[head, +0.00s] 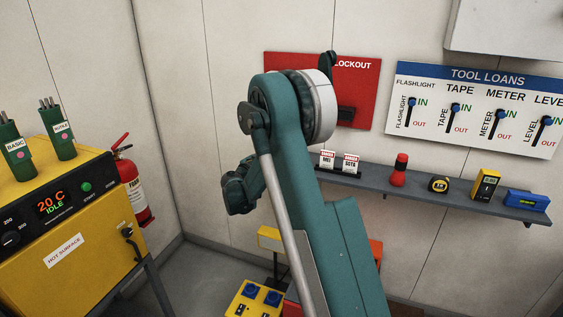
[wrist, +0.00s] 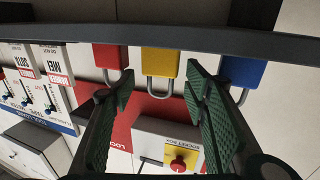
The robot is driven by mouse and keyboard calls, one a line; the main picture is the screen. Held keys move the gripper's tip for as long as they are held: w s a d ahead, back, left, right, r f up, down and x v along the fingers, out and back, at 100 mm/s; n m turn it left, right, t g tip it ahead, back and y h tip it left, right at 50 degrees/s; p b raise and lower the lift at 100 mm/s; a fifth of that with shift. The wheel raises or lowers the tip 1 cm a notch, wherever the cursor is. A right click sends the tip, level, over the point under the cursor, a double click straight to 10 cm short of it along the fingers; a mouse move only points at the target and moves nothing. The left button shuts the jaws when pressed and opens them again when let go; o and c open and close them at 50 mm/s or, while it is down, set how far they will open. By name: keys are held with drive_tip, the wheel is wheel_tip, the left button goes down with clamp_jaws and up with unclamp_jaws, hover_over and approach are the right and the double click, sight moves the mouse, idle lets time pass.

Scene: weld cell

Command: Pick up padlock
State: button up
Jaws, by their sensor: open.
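Three padlocks show in the wrist view, which looks upside down: a red padlock (wrist: 108,57), a yellow padlock (wrist: 160,61) and a blue padlock (wrist: 245,72). Their shackles point down in that picture. My gripper (wrist: 158,88) is open, with its green ribbed fingers spread. The yellow padlock appears between the fingertips, the red one beside the left finger and the blue one partly behind the right finger. Nothing is held. I cannot tell how far the fingers are from the yellow padlock. In the head view my arm hides the padlocks.
A grey shelf (head: 420,192) carries tags, a red lamp-like item (head: 399,170), a tape measure (head: 439,184), a yellow meter (head: 486,184) and a blue level (head: 526,199). The red lockout board (head: 284,65) hangs behind. A yellow oven (head: 75,240) stands left.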

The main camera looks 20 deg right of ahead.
drive_tip(key=shift+w+d, duration=0.15)
drive_tip(key=shift+d, duration=0.15)
idle(0.4)
drive_tip(key=c, duration=1.2)
